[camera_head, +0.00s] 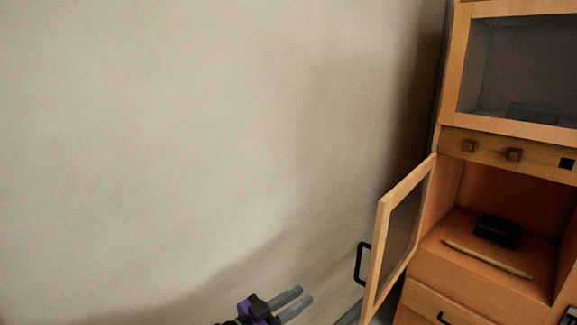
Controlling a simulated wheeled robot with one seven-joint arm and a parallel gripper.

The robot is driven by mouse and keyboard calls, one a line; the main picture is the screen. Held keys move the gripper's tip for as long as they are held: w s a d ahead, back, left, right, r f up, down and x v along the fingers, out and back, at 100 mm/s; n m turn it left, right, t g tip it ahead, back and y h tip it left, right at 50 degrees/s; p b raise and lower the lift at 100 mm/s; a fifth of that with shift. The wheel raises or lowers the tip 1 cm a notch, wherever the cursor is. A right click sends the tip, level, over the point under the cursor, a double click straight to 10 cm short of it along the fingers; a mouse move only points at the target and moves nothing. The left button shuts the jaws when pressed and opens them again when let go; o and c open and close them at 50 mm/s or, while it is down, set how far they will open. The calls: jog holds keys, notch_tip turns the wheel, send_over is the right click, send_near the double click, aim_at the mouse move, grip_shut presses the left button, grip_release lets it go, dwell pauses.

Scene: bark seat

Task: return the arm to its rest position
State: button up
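My gripper (297,301) shows at the bottom of the head view, with a purple and black body and two grey fingers pointing up and to the right. The fingers are apart with a narrow gap between them, and nothing shows in the gap. The gripper is in front of the pale wall, left of the open cabinet door. The rest of my arm is mostly below the picture edge.
A wooden cabinet (450,141) stands at the right. Its glazed door (383,250), with a black handle (362,264), hangs open toward my gripper. A black box (498,231) and a thin stick (487,259) lie inside. The wall side at left is clear.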

jog(key=w+a+r+m+t+y, duration=0.2)
jog(key=w+r+t, duration=0.3)
jog(key=r, duration=0.3)
jog(key=s+d+r+n+t+y, duration=0.2)
jog(key=s+d+n+t+y, duration=0.1)
jog(key=d+t, duration=0.25)
jog(key=s+d+f+n+y+p, duration=0.1)
jog(key=s+d+f+n+y, duration=0.2)
jog(key=s, duration=0.5)
jog(key=s+d+f+n+y+p, duration=0.1)
jog(key=s+d+n+y, duration=0.3)
jog(key=s, duration=0.5)
jog(key=s+d+f+n+y+p, duration=0.2)
jog(key=s+n+y, duration=0.2)
jog(key=s+y, duration=0.3)
jog(key=s+d+r+g+h+p, duration=0.1)
jog(key=s+d+g+h, duration=0.1)
jog(key=s, duration=1.2)
jog(key=s+d+r+m+g+h+p, duration=0.1)
jog(key=s+d+g+h, duration=0.1)
jog(key=s, duration=1.2)
jog(key=d+g, duration=0.1)
jog(key=g, duration=0.1)
jog(key=shift+s+g+h+p, duration=0.2)
jog(key=shift+g+h+p, duration=0.15)
jog(key=shift+h, duration=0.05)
